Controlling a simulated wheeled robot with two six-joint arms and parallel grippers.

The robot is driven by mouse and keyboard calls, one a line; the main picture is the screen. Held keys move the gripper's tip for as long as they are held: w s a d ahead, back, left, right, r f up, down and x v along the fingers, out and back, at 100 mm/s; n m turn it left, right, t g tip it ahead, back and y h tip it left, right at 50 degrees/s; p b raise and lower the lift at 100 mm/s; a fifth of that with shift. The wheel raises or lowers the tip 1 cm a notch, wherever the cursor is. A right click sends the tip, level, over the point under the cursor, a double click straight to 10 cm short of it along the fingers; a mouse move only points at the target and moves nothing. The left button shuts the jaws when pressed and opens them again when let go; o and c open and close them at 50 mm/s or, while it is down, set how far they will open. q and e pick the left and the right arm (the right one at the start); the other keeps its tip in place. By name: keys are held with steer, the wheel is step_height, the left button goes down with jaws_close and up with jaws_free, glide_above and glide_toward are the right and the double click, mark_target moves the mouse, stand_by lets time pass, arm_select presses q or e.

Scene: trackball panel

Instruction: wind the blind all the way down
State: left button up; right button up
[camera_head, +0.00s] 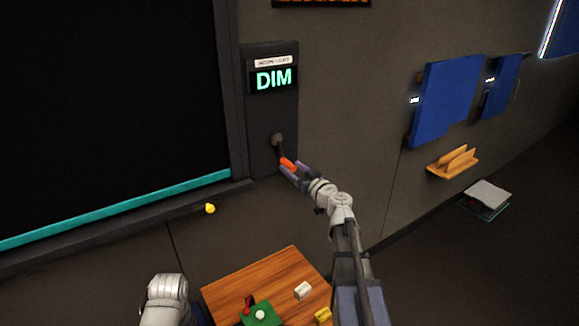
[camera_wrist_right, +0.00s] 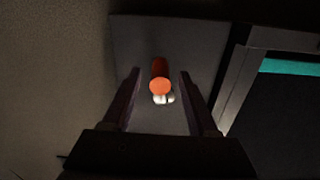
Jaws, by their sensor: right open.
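A crank on the dark wall panel (camera_head: 258,140) has a grey hub (camera_head: 277,139) and an orange handle (camera_head: 288,164) pointing down and right. The handle also shows end-on in the wrist view (camera_wrist_right: 160,86). My right gripper (camera_head: 291,169) is open, with its two fingers on either side of the handle and gaps visible in the wrist view. The dark blind (camera_head: 100,100) fills the upper left, with a teal bar (camera_head: 120,207) along its bottom, just above the dark sill. My left gripper's fingers do not show.
A display (camera_head: 274,79) above the crank reads DIM. A wooden table (camera_head: 235,290) with small items stands below. Blue panels (camera_head: 447,95) and a wooden shelf (camera_head: 453,163) are on the right wall.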

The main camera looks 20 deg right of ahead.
steer(key=shift+w+a, duration=0.15)
steer(key=shift+w, duration=0.95)
jaws_close()
steer(key=shift+s, duration=0.1)
stand_by(0.5)
